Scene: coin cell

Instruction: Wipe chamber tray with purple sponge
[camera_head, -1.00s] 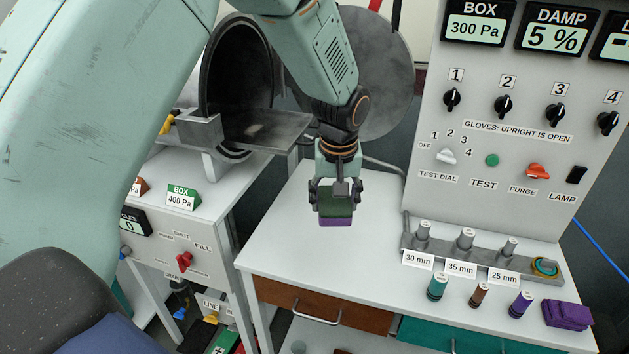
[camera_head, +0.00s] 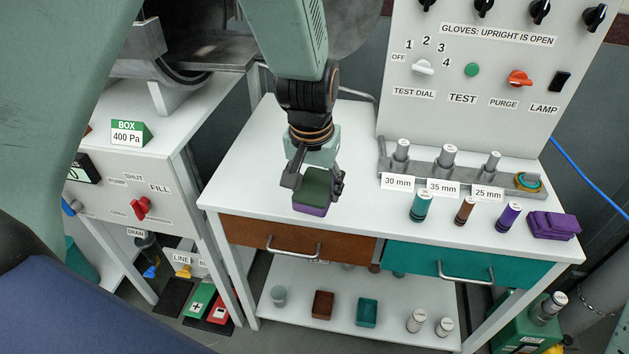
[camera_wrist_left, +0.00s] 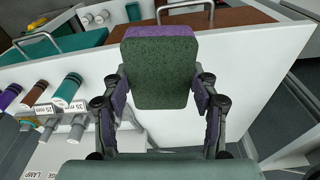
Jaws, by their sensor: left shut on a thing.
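My left gripper (camera_head: 318,184) is shut on a sponge with a dark green top and a purple underside (camera_head: 311,208). It holds the sponge near the front of the white bench, close to the brown drawer. The sponge also fills the middle of the left wrist view (camera_wrist_left: 160,70), with a finger on each side. The grey chamber tray (camera_head: 218,57) shows only in part at the top left, beside the round chamber opening, partly cut off and behind my arm. My right gripper is not in view.
The white bench (camera_head: 250,165) is clear around my gripper. The control panel (camera_head: 480,90) rises behind. Drawer handles (camera_head: 294,252) jut out in front.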

